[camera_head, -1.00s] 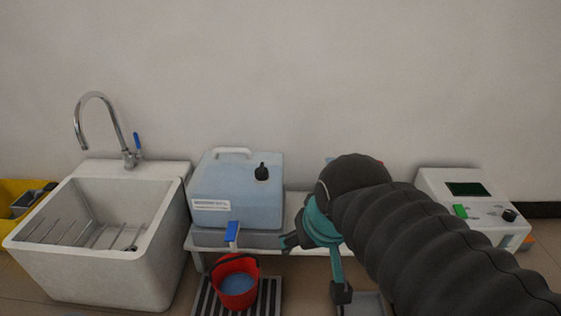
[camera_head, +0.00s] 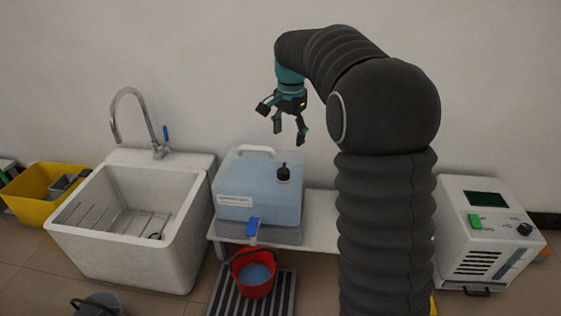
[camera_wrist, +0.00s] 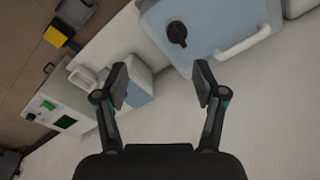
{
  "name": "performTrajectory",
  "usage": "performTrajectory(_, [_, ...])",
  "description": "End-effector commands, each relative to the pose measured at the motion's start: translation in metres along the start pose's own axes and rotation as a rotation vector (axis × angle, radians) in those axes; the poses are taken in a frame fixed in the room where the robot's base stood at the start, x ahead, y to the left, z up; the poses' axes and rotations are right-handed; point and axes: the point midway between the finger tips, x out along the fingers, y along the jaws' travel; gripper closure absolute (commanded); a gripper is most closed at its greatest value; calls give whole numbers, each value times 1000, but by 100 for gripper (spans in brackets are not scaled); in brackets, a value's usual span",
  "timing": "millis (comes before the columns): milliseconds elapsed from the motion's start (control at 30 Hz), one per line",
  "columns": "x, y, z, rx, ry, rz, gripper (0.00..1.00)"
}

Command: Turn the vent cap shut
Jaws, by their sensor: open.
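The black vent cap (camera_head: 283,173) sits on top of the pale blue container (camera_head: 245,200), right of its white handle (camera_head: 256,151). In the wrist view the cap (camera_wrist: 177,33) shows at the top, with a bar-like grip across it. My gripper (camera_head: 289,136) is open and empty, pointing down above the container. It is apart from the cap, which lies beyond the fingertips in the wrist view (camera_wrist: 162,82). I cannot tell how far the cap is turned.
The container stands on a white bench (camera_head: 320,228). A blue tap lever (camera_head: 253,226) is at its front, above a red bucket (camera_head: 253,289) of water on a grate. A white sink (camera_head: 130,250) is left; a white device (camera_head: 480,240) is right. The wall is behind.

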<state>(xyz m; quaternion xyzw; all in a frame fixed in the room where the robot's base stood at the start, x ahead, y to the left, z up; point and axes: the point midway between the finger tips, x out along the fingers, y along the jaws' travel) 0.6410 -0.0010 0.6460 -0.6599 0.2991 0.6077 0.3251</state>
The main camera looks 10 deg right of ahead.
Motion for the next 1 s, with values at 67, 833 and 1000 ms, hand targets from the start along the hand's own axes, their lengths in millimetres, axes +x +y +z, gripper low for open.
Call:
performTrajectory(67, [12,-17,-13,56,-17,24,30])
performTrajectory(833, [107,-40,-30,185,-46,73,30])
performTrajectory(1000, [138,-39,-29,185,-45,72,30])
